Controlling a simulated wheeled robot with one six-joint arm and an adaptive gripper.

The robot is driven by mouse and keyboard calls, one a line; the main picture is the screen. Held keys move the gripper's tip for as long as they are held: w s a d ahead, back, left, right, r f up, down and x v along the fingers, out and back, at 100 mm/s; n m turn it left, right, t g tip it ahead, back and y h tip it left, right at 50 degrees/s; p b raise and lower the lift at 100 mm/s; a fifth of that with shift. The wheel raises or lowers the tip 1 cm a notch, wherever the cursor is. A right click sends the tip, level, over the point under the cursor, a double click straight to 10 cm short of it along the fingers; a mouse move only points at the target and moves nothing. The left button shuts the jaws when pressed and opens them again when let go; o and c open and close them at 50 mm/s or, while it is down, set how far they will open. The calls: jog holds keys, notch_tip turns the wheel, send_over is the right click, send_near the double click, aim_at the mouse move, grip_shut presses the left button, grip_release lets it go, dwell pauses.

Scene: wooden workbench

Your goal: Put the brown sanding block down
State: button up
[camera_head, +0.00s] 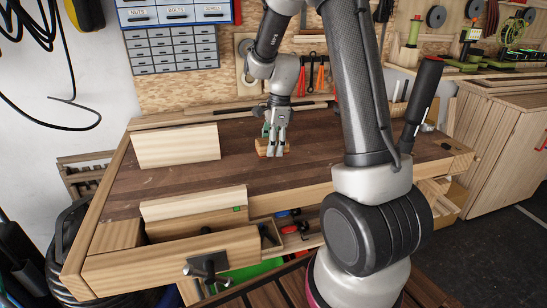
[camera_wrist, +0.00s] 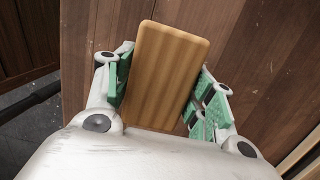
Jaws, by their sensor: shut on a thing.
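The brown sanding block (camera_head: 262,148) is at my gripper (camera_head: 274,142), over the far middle of the workbench top (camera_head: 300,165). In the wrist view the block (camera_wrist: 165,72) is a long tan piece with lengthwise grooves, tilted a little. It lies between the green finger pads of my gripper (camera_wrist: 163,92), which is shut on it. My gripper points down and hides part of the block in the camera_head view. I cannot tell whether the block touches the bench or hangs just above it.
A pale wooden board (camera_head: 177,146) stands at the back left of the bench. A tool rack (camera_head: 315,75) hangs behind. The bench between has free room.

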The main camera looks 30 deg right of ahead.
aim_at(272, 163)
jog(key=shift+f, duration=2.25)
jog(key=o, duration=1.2)
jog(key=shift+f, duration=0.15)
jog(key=shift+c, duration=0.2)
